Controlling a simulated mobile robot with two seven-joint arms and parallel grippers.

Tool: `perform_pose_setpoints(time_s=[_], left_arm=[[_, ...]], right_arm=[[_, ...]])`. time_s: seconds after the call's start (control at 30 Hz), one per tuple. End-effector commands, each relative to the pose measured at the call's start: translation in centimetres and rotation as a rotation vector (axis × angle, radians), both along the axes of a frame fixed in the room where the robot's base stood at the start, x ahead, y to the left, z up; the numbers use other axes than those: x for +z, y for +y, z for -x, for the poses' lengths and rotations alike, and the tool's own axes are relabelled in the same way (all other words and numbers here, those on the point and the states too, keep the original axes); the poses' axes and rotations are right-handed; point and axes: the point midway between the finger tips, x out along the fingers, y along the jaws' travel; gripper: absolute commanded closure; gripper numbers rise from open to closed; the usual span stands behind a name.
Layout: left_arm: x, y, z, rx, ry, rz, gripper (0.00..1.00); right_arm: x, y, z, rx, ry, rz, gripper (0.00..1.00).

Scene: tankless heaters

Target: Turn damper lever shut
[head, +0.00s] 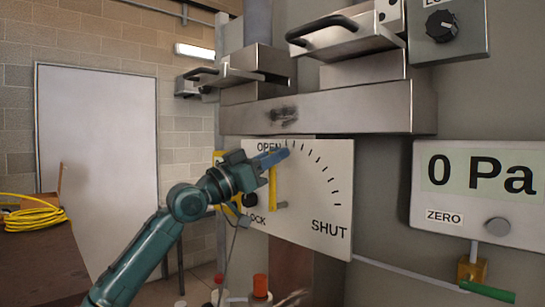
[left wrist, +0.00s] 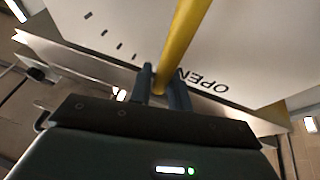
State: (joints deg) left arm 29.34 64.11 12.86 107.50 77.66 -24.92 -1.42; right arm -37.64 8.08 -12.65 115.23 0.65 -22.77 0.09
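The yellow damper lever (head: 272,188) points up toward OPEN on a white dial plate (head: 310,212) with an arc of tick marks running down to SHUT at lower right. My left gripper (head: 284,153) is at the lever's upper end, beside the OPEN mark. In the left wrist view, the yellow lever (left wrist: 185,40) runs down between the two fingers of my left gripper (left wrist: 163,80), which sit close on both sides of it. The fingers hide part of the lever's end. A black knob (head: 249,200) sits by the LOCK label. My right gripper is not in view.
A gauge reading 0 Pa (head: 478,188) is at right, above a green-handled pipe valve (head: 487,292). A metal duct (head: 340,108) with handled boxes is above the plate. A table (head: 35,255) with coiled yellow hose (head: 33,212) is at left. Bottles with red caps (head: 260,284) stand below.

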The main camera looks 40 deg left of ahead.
Motion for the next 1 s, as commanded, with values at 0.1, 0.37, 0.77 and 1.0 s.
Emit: perform_pose_setpoints(time_s=[0.1,0.37,0.77,1.0], left_arm=[[0.0,0.0,0.0,0.0,0.0,0.0,0.91],[0.0,0.0,0.0,0.0,0.001,0.0,1.0],[0.0,-0.2,0.0,0.0,-0.001,-0.018,1.0],[-0.1,-1.3,0.2,0.001,-0.011,-0.121,1.0]], right_arm=[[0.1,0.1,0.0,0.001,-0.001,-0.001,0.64],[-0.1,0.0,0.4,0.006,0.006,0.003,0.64],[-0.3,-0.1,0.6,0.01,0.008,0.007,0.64],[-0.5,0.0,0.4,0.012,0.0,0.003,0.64]])
